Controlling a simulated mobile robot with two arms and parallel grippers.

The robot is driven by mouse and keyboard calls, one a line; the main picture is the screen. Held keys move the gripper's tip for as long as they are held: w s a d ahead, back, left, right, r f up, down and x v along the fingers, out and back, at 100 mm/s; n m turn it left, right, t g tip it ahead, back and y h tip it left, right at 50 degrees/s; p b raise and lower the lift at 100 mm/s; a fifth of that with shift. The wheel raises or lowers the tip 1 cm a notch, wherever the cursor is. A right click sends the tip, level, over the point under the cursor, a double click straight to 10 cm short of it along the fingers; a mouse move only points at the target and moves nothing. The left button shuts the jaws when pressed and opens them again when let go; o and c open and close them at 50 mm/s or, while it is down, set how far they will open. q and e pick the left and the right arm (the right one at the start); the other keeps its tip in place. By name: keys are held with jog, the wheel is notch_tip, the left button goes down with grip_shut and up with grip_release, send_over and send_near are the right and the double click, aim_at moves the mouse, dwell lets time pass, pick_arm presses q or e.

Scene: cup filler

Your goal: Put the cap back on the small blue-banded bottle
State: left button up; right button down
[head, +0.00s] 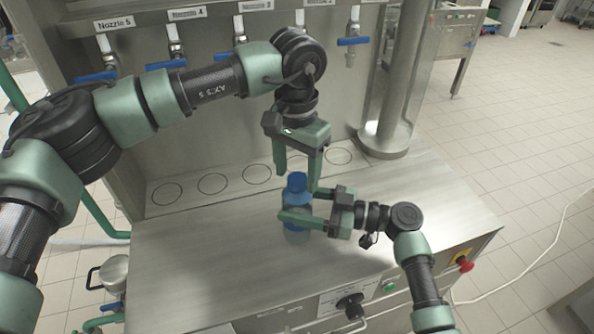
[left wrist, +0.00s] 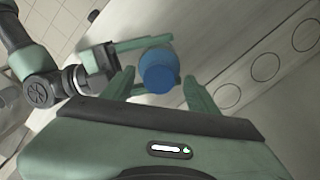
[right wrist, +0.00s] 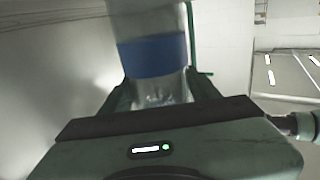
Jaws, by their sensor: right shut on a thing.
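My right gripper (head: 296,219) is shut on the bottle from the right side. My left gripper (head: 298,180) points down from above, open, its fingers on either side of the cap with gaps showing. The bottle's neck is hidden.
Several nozzles with blue levers (head: 165,64) hang on the panel behind. Ring marks (head: 212,183) line the back of the steel counter (head: 200,260). A steel column (head: 400,70) stands at the back right. The counter left of the bottle is clear.

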pick_arm(q)
jog(key=shift+r, duration=2.2)
jog(key=shift+c, duration=0.2)
